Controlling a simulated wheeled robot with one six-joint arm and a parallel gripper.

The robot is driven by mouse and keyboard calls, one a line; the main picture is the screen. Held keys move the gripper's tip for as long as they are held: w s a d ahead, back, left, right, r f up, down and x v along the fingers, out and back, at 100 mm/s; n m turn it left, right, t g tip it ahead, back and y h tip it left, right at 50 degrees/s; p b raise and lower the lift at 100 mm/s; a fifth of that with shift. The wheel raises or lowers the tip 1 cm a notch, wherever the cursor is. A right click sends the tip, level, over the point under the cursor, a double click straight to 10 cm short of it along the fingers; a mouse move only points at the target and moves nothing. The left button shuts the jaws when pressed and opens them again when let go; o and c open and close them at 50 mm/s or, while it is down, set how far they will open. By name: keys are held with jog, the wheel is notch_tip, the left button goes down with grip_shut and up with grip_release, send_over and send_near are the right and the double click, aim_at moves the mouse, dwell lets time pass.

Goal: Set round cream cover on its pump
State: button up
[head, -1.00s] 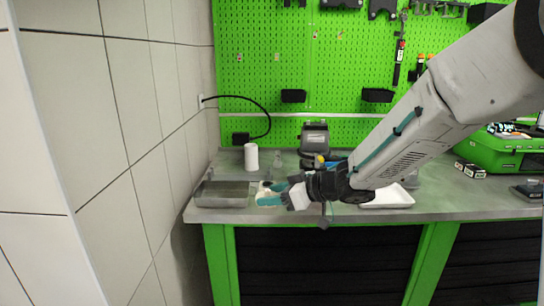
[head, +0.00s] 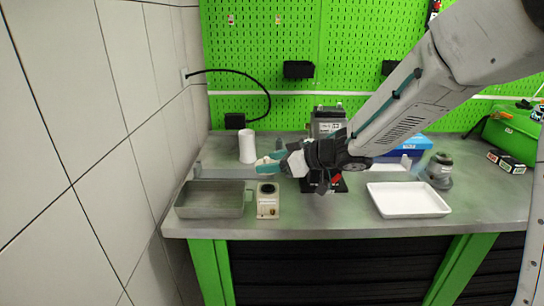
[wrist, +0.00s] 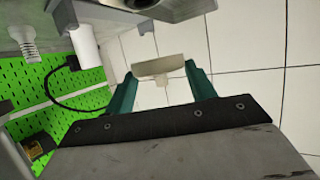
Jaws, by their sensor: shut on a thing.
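The round cream cover (head: 265,164) is held between the teal fingers of my gripper (head: 268,165). A small beige block with a dark round top (head: 267,202), which looks like a pump body, stands on the bench near the front edge. The held cover appears above and behind this block in the head view, apart from it. The exact height gap cannot be told.
A grey metal tray (head: 181,205) stands just left of the block, and a white tray (head: 408,211) lies to the right. A white cylinder (head: 247,146) and a grey machine (head: 327,117) stand behind. The tiled wall (head: 90,160) bounds the left side.

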aim_at(274, 191)
jog(key=shift+d+f, duration=0.1)
jog(key=shift+f, duration=2.45)
jog(key=shift+f, duration=0.7)
jog(key=o, duration=1.1)
jog(key=shift+s, duration=0.1)
jog(key=shift+d, duration=0.1)
